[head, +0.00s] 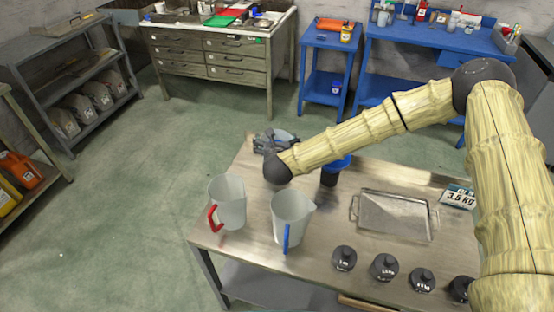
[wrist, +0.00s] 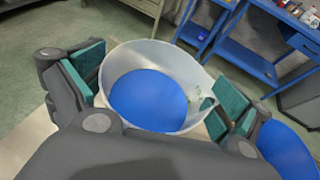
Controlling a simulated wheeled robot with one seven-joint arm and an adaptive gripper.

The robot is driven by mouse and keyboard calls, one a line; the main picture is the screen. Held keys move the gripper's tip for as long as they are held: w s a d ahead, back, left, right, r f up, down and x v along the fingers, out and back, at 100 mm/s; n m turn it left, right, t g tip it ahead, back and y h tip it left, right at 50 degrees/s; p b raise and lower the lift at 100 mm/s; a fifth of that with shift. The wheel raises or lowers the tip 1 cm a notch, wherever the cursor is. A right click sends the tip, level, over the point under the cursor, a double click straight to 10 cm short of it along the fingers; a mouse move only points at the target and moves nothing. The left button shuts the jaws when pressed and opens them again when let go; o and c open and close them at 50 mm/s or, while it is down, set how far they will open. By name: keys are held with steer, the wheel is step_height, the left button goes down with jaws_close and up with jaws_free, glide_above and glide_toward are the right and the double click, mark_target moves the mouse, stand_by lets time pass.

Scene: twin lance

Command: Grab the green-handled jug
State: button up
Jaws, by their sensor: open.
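A translucent jug (wrist: 185,62) with a blue surface inside stands between the pads of my gripper (wrist: 157,88) in the wrist view. My gripper is open, one pad on each side of the jug, with no clear grip on it. Small green marks show near the jug's right side, but no handle is plain to see, so I cannot confirm its colour. In the head view my gripper (head: 271,143) is at the table's far left corner, and the jug (head: 284,135) is partly hidden by it. A red-handled jug (head: 230,203) and a blue-handled jug (head: 292,218) stand nearer.
A dark container with a blue top (head: 336,168) stands just right of my wrist. A metal tray (head: 395,216), a display reading 3.5 kg (head: 458,197) and several black weights (head: 384,267) take up the table's right part. Open floor lies left of the table.

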steer(key=shift+w+f, duration=0.15)
steer(key=c, duration=1.8)
